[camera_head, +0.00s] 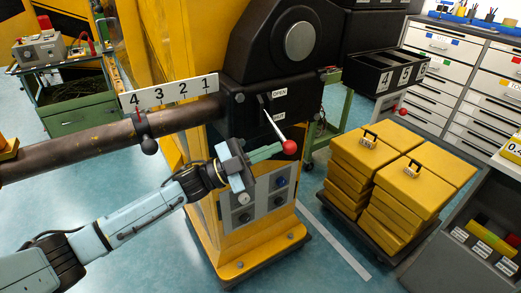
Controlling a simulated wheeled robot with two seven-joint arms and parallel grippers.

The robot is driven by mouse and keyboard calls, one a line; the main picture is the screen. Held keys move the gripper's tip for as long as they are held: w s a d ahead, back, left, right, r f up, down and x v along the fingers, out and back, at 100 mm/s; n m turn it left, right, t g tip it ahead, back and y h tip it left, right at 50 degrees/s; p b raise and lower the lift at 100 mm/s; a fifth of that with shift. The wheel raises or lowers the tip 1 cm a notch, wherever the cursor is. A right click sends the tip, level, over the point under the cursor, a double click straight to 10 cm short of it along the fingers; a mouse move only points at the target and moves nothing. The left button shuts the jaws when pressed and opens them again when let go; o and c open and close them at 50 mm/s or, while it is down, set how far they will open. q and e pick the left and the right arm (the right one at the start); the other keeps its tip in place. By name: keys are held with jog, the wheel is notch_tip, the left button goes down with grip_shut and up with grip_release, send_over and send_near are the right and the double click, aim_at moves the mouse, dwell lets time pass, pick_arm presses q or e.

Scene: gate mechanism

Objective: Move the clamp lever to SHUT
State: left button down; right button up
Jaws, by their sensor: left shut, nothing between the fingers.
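The clamp lever (273,123) is a thin light rod with a red ball knob (290,147), on the front of a black housing (235,103) on a yellow column. It slants down and to the right. A white OPEN label (280,92) sits beside the slot at its upper end. A lower white label (279,117) is too small to read for certain. My left gripper (279,149) is shut and empty. Its greenish fingers point right, with their tips right beside the red knob; I cannot tell whether they touch it. My right gripper is out of view.
A brown pipe (70,150) with a numbered plate (171,93) runs left from the housing. A panel with knobs (257,198) is below the lever. Yellow cases (425,187) are stacked on a dolly at the right. Blue floor is clear around the column base.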

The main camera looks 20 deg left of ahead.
pick_arm(q)
jog(key=shift+s+d+f, duration=0.2)
jog(key=shift+d+f, duration=0.35)
jog(key=shift+d, duration=0.05)
jog(key=shift+a+f, duration=0.2)
jog(key=a+r+v, duration=0.1)
jog(key=v, duration=1.3)
jog(key=shift+w, duration=0.25)
